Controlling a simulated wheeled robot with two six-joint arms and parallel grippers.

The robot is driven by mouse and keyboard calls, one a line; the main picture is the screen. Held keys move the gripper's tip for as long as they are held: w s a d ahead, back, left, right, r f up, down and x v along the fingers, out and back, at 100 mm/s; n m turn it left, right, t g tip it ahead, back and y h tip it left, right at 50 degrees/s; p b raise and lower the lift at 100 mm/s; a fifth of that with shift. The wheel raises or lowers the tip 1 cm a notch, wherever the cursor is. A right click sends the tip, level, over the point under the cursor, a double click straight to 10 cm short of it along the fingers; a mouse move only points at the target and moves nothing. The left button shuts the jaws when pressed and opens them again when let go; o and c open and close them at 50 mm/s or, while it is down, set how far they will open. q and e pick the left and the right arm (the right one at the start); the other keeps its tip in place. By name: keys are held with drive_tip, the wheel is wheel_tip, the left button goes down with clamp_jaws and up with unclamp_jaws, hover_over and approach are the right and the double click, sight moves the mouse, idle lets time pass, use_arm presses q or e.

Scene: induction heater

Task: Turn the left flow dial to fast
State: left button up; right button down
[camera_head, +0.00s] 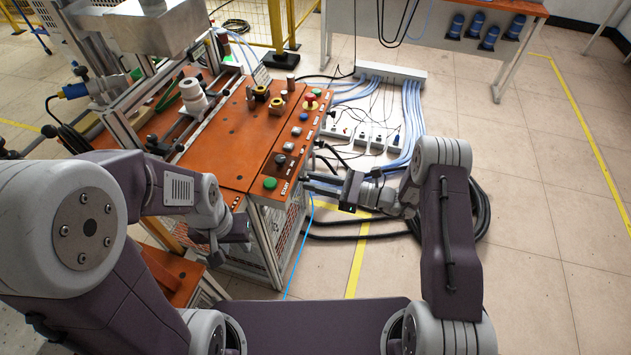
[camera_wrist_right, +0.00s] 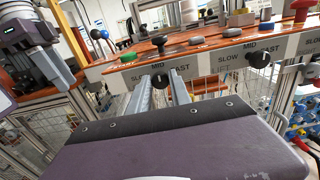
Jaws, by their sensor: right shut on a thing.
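The left flow dial (camera_wrist_right: 160,80) is a small black knob on the white label strip of the panel's front edge, with SLOW, MID and FAST printed around it. My right gripper (camera_wrist_right: 161,88) is shut on this dial, one finger on each side. The fingers partly cover it, and its exact pointer direction is not clear. In the head view my right gripper (camera_head: 308,184) reaches the panel's near right corner from the right, and the dial is hidden there. My left gripper (camera_head: 230,242) hangs beside the machine's near end, its fingers unclear.
A second black dial (camera_wrist_right: 258,59) sits to the right on the same strip. The orange panel (camera_head: 225,150) carries a green button (camera_head: 270,183), a red emergency knob (camera_head: 311,98) and other buttons. Cables and power strips (camera_head: 375,135) lie on the floor behind my right gripper.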

drive_tip(key=m+p, duration=0.1)
drive_tip(key=m, duration=0.4)
drive_tip(key=shift+m, duration=0.3)
drive_tip(key=m+p, duration=0.1)
drive_tip(key=m, duration=0.5)
drive_tip(key=shift+w+f, duration=0.1)
drive_tip(key=shift+m, duration=0.3)
idle(0.4)
drive_tip(key=c, duration=1.2)
unclamp_jaws()
drive_tip(key=shift+d, duration=0.15)
